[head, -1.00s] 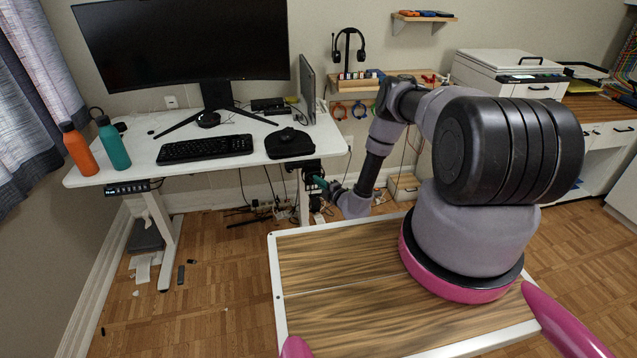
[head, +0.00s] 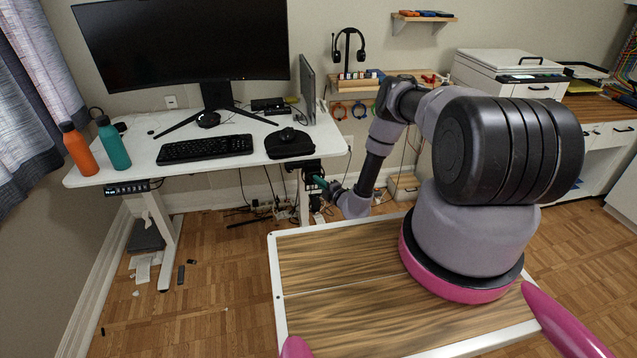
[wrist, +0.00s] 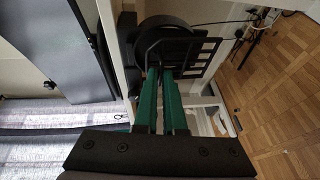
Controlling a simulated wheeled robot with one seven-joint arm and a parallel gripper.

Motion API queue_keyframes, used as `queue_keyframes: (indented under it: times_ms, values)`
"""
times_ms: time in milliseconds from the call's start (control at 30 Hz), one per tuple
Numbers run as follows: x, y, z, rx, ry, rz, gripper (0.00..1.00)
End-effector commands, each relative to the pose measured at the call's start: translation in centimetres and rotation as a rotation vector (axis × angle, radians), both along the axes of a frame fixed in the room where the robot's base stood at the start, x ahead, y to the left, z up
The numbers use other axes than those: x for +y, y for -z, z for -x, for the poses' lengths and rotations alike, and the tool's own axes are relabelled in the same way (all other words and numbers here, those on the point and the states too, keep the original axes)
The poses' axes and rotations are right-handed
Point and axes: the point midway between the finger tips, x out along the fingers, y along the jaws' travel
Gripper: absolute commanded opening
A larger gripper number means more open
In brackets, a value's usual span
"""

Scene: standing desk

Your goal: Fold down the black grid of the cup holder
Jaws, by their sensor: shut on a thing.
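The black cup holder (wrist: 150,30) is mounted at the right end of the white desk. It shows as a round dark ring in the wrist view and as a small dark shape in the head view (head: 309,166). Its black grid (wrist: 200,52) with square openings stands out to the right of the ring. My gripper (wrist: 162,72) has green fingers reaching up to the grid's left part. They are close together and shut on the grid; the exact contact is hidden. In the head view, my gripper (head: 319,182) is beside the holder, below the desk top.
The desk (head: 220,150) carries a keyboard (head: 205,149), monitor (head: 185,45) and two bottles. A white desk leg (head: 303,195) and hanging cables are close to my gripper. A wood-topped table (head: 350,265) is below my arm. Open parquet floor lies left of it.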

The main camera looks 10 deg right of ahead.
Motion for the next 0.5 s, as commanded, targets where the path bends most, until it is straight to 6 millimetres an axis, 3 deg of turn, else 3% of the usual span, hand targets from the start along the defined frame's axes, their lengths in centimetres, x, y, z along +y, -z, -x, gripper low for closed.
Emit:
queue_keyframes:
  times_ms: [167, 500]
  values:
    - [-0.1, 0.4, 0.3, -0.035, 0.000, -0.002, 0.00]
    - [0.0, 2.1, 1.7, -0.310, 0.003, -0.002, 0.00]
